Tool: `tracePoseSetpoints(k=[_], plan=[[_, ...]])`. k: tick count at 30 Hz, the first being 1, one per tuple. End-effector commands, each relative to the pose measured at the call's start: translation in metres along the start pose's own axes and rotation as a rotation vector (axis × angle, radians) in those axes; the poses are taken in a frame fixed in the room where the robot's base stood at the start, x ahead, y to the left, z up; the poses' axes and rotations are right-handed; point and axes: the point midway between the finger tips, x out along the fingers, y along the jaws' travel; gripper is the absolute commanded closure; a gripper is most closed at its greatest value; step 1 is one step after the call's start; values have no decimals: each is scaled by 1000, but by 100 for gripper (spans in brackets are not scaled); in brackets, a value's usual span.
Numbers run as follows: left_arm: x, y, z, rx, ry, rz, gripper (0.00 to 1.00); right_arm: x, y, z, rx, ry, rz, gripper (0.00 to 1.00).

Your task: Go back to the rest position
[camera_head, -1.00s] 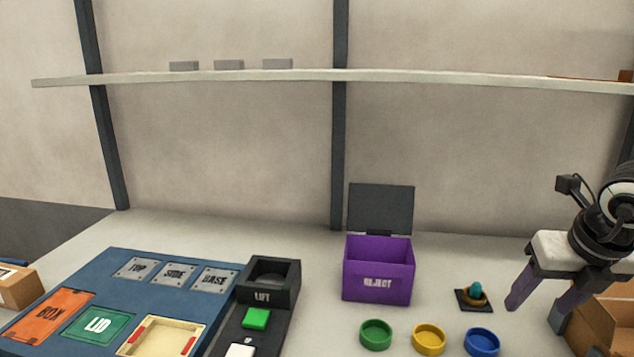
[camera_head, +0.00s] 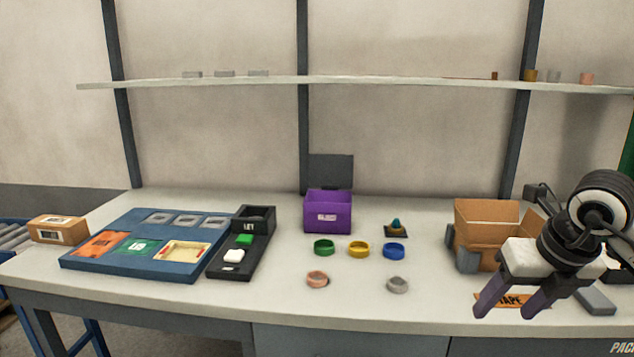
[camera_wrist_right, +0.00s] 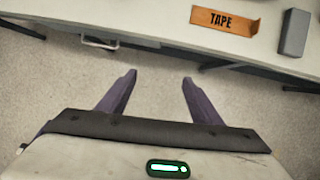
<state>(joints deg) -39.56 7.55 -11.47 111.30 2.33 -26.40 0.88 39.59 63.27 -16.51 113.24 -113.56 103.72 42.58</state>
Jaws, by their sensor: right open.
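My right gripper (camera_head: 507,303) is open and empty, with its two purple fingers apart. In the head view it hangs at the right, in front of the open cardboard box (camera_head: 470,215) and partly over the orange TAPE label (camera_head: 515,300). In the right wrist view the gripper (camera_wrist_right: 158,82) points at bare floor, in front of the table's edge, with nothing between the fingers. My left gripper is in neither view.
The table (camera_head: 300,300) holds a purple REJECT bin (camera_head: 328,215), a blue board (camera_head: 130,262), a black LIFT unit (camera_head: 225,262) and several small coloured rings. A grey block (camera_head: 594,300) lies at the right. A shelf (camera_head: 380,84) runs along the wall.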

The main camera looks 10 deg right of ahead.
Motion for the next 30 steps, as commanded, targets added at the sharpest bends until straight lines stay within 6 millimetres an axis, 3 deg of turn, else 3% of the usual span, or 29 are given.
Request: tracePoseSetpoints(k=[3,11,16,19,21,24,26,28,30], plan=[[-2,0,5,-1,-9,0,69,16,29,-12,-36,35,104,41],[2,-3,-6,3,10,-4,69,42,104,-47,-94,121,396,41],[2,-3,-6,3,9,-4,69,47,186,-89,-68,210,752,41],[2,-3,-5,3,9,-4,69,29,249,-116,78,276,1100,41],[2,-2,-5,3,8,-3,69,12,277,-117,267,297,1328,41],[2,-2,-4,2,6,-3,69,6,287,-102,638,300,1559,41],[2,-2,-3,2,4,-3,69,20,278,-90,909,291,1629,41],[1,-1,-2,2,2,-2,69,52,257,-84,1250,271,1636,41],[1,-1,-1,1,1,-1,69,99,231,-94,1590,251,1559,41]])
